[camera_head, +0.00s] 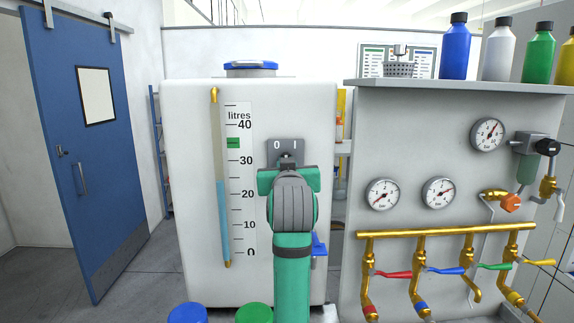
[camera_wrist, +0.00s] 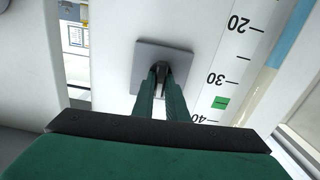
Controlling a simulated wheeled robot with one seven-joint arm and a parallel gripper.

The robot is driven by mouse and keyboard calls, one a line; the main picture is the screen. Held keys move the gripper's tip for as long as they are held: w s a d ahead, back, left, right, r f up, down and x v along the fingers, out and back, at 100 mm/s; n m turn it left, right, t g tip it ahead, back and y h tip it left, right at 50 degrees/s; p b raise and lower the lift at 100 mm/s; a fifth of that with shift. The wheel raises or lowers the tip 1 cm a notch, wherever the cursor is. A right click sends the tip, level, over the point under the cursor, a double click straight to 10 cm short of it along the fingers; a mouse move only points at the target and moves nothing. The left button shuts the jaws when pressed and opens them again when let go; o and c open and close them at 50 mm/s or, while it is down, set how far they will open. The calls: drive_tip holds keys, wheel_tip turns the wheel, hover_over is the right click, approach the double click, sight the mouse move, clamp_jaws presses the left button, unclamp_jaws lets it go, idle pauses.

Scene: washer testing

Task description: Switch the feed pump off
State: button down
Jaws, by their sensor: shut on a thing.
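The switch plate (camera_head: 286,146), grey and marked 0 and I, is on the front of the white tank (camera_head: 190,130), right of its litre scale. It also shows in the wrist view (camera_wrist: 147,52). My gripper (camera_wrist: 161,74) points straight at the plate. Its two green fingers are shut on the dark switch handle (camera_wrist: 162,66) at the plate's middle. In the head view my gripper (camera_head: 288,167) covers the lower part of the plate and most of the handle. I cannot tell whether the handle points to 0 or I.
A sight tube (camera_head: 222,200) with blue liquid stands left of the scale. To the right, a grey panel (camera_head: 410,150) carries gauges, brass pipes and coloured valve levers (camera_head: 447,270). Bottles (camera_head: 498,50) stand on its top. A blue door (camera_head: 85,150) is at the left.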

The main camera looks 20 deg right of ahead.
drive_tip(key=n, duration=0.5)
drive_tip(key=shift+n, duration=0.3)
idle(0.4)
drive_tip(key=c, duration=1.8)
unclamp_jaws()
drive_tip(key=shift+o, duration=0.2)
drive_tip(key=v, duration=1)
drive_tip(key=shift+s, duration=0.35)
drive_tip(key=shift+a, duration=0.15)
